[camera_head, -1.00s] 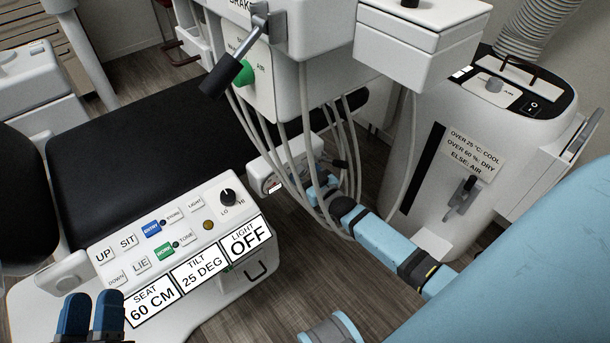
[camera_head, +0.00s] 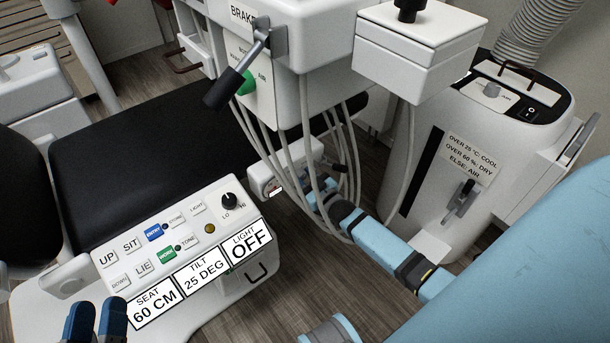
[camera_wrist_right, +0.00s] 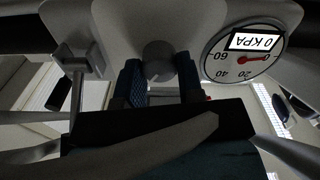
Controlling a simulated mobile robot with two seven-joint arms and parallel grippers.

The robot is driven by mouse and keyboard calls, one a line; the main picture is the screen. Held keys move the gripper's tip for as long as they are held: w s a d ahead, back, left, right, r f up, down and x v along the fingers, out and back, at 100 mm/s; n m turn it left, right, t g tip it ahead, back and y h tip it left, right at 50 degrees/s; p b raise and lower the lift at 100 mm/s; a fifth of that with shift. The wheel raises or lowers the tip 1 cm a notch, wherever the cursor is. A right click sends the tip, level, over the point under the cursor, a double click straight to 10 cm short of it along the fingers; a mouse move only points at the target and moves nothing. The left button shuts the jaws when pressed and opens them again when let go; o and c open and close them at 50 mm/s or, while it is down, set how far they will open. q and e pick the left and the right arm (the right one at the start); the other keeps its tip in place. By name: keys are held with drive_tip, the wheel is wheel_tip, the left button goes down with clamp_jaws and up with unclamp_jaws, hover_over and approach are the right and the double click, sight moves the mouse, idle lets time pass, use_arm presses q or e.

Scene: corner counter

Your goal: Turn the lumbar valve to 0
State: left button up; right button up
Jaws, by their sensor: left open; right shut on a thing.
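In the right wrist view, the two dark blue fingers of my right gripper (camera_wrist_right: 160,84) stand on either side of a grey round knob (camera_wrist_right: 157,60), the lumbar valve, and are shut on it. Beside it is a round white gauge (camera_wrist_right: 221,64) with a red needle and a label (camera_wrist_right: 255,41) reading 0 KPA. In the head view the gauge housing (camera_head: 262,179) is small, and my right gripper (camera_head: 314,194) is largely hidden behind hanging hoses. My left gripper (camera_head: 97,321) is open and empty at the bottom left, in front of the control panel.
The chair panel (camera_head: 190,243) shows SEAT 60 CM, TILT 25 DEG, LIGHT OFF. Several hoses (camera_head: 307,140) hang from the white unit (camera_head: 325,50) around my right wrist. A brake lever (camera_head: 232,85) juts out above. A white machine (camera_head: 480,150) stands at the right.

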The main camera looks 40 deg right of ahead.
drive_tip(key=shift+r+n, duration=0.15)
drive_tip(key=shift+n, duration=0.35)
drive_tip(key=shift+n+p, duration=0.65)
drive_tip(key=shift+n, duration=0.25)
drive_tip(key=n, duration=0.2)
drive_tip(key=shift+a+n+p, duration=0.1)
drive_tip(key=shift+n+p, duration=0.3)
drive_tip(key=shift+f+n, duration=0.2)
drive_tip(key=shift+n, duration=0.7)
drive_tip(key=n, duration=0.3)
drive_tip(key=shift+f+n, duration=0.1)
drive_tip(key=shift+n, duration=1)
drive_tip(key=shift+n+b, duration=0.4)
drive_tip(key=shift+n, duration=0.8)
use_arm(q)
drive_tip(key=shift+w+a+f+g+y, duration=0.1)
drive_tip(key=shift+f+g+y, duration=0.15)
drive_tip(key=shift+f, duration=0.3)
drive_tip(key=shift+s+a+f+g+y, duration=0.1)
drive_tip(key=shift+a+f+g+y, duration=0.1)
drive_tip(key=shift+f, duration=0.4)
drive_tip(key=shift+w+a+f+g+y, duration=0.1)
drive_tip(key=shift+f+g+y, duration=0.15)
drive_tip(key=shift+f, duration=0.3)
use_arm(e)
drive_tip(key=shift+n, duration=0.5)
use_arm(q)
drive_tip(key=shift+f, duration=0.1)
